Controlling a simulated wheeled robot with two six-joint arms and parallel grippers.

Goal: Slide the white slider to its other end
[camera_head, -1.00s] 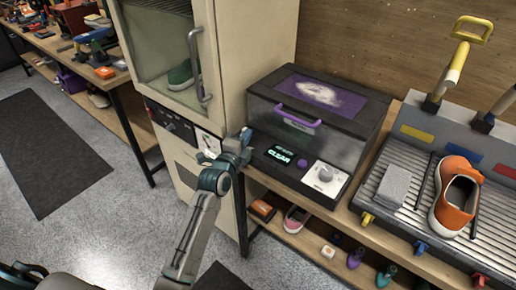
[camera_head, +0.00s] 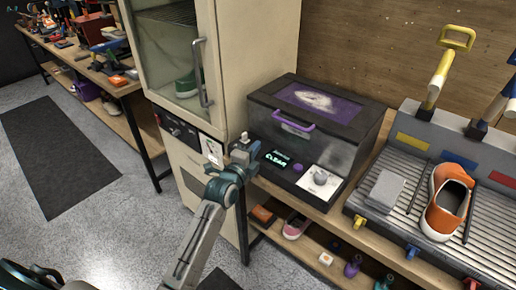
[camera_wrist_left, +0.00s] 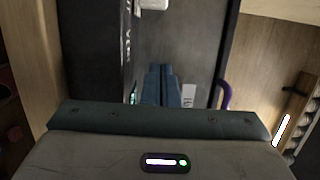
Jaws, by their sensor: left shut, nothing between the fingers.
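My left gripper (camera_head: 240,158) is shut and empty at the front left of the dark cleaning box (camera_head: 350,112). A small white piece (camera_head: 243,137) stands just beyond its fingertips and appears to be the white slider. In the left wrist view the shut fingers (camera_wrist_left: 162,84) point at the dark front of the box. A narrow white strip (camera_wrist_left: 189,95) shows just right of them. I cannot tell whether the fingers touch it. The slider's track is hard to make out. My right gripper is not in view.
A beige cabinet (camera_head: 225,70) stands close on the left. On the right an orange sneaker (camera_head: 447,202) and a grey block (camera_head: 386,191) rest on a ribbed rack.

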